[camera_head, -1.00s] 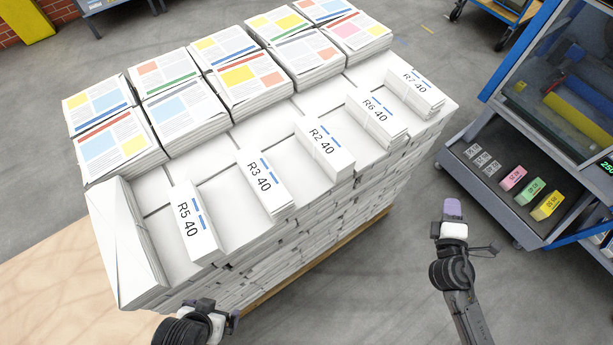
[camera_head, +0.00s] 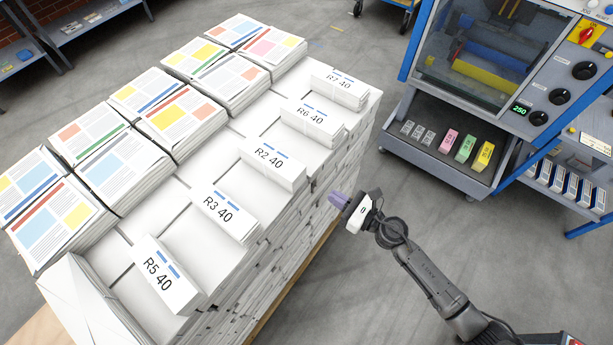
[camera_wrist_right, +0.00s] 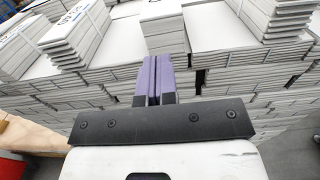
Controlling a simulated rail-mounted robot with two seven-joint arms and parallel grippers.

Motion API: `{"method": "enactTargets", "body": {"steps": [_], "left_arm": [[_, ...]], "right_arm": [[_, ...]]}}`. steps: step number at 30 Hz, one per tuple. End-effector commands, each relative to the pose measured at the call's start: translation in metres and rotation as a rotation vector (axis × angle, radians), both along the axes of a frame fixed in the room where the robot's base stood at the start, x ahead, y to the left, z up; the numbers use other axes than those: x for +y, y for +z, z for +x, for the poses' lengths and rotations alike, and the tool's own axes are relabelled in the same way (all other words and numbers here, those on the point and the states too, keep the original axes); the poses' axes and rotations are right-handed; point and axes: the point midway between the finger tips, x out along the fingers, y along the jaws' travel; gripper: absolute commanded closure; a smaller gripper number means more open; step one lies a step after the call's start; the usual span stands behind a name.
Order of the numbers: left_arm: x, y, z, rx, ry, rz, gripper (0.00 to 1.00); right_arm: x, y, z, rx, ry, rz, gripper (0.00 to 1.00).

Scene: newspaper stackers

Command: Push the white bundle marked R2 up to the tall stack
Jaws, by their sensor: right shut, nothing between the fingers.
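The white bundle marked R2 (camera_head: 272,163) lies on the white layer in the middle of the front row, label up. A bare white strip separates it from the tall stack (camera_head: 180,118) of printed newspapers behind. My right gripper (camera_head: 338,200) is shut and empty, to the right of R2 and apart from it, with its purple fingers pointing at the pile's front side. In the right wrist view the shut fingers (camera_wrist_right: 158,76) point toward the end of a white bundle (camera_wrist_right: 164,28); its label is not readable there. My left gripper is out of view.
White bundles R3 (camera_head: 222,212) and R6 (camera_head: 312,122) flank R2; R5 (camera_head: 165,275) and R7 (camera_head: 340,88) lie at the row's ends. A blue-framed machine (camera_head: 412,72) with a tray stands at the right. Clear grey floor lies between pile and machine.

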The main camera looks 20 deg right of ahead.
Motion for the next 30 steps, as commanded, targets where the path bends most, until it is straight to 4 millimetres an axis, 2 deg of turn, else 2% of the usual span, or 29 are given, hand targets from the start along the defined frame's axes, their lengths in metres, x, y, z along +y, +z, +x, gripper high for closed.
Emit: {"method": "enactTargets", "body": {"steps": [1, 6, 15, 21, 30], "left_arm": [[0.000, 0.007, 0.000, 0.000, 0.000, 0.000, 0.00], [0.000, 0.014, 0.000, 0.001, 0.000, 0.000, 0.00], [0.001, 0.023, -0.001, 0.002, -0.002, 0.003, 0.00], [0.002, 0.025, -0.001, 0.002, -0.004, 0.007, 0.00], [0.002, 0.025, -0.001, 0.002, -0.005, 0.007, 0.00]], "right_arm": [[0.007, 0.005, 0.010, -0.001, 0.001, 0.003, 1.00], [0.023, 0.003, 0.037, -0.001, -0.001, 0.003, 1.00], [0.045, 0.002, 0.071, 0.001, -0.001, 0.004, 1.00], [0.051, 0.001, 0.081, 0.001, 0.000, 0.003, 1.00], [0.052, 0.000, 0.083, 0.001, 0.000, 0.002, 1.00]]}}
